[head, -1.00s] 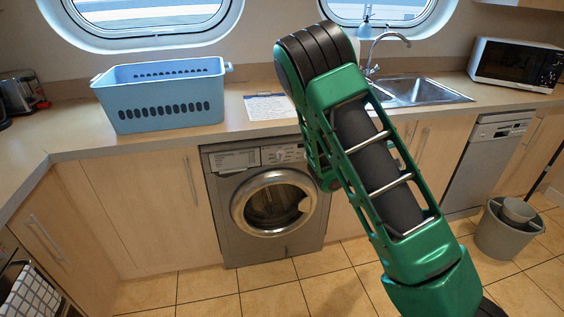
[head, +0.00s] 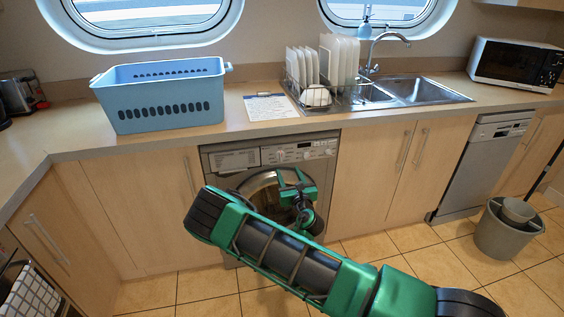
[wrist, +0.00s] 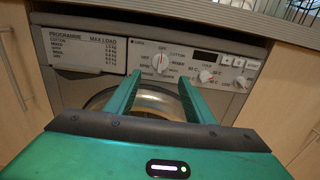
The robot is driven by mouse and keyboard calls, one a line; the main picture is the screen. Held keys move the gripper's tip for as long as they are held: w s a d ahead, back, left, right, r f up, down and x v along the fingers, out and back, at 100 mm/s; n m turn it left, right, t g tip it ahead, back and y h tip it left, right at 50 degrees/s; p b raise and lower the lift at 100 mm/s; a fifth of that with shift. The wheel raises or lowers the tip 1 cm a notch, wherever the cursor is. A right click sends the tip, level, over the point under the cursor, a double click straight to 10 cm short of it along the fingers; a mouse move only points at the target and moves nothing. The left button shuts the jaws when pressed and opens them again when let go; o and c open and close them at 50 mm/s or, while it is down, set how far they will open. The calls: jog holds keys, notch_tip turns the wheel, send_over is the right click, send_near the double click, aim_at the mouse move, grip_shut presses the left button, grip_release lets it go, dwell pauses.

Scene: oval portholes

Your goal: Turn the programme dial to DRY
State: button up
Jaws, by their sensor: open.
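The washing machine (head: 225,162) stands under the counter, its control panel facing me. The programme dial (wrist: 160,62) is a round white knob with labels around it in the wrist view; OFF is at its top. I cannot tell surely which label its pointer marks. In the head view the dial (head: 281,155) is small on the panel. My gripper (wrist: 159,78) is open and empty. Its two green fingers point at the panel, with the dial between and just beyond their tips, apart from it. In the head view my gripper (head: 291,176) is in front of the door, below the dial.
Two smaller knobs (wrist: 207,76) (wrist: 242,83) and a dark display sit right of the dial. The counter edge (head: 180,140) overhangs the panel. A blue basket (head: 160,100), clipboard (head: 268,107) and dish rack (head: 315,105) stand on the counter. A grey bucket (head: 500,238) is on the floor right.

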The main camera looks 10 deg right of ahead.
aim_at(282, 157)
jog(key=shift+w+d, duration=0.1)
jog(key=shift+w, duration=5.1)
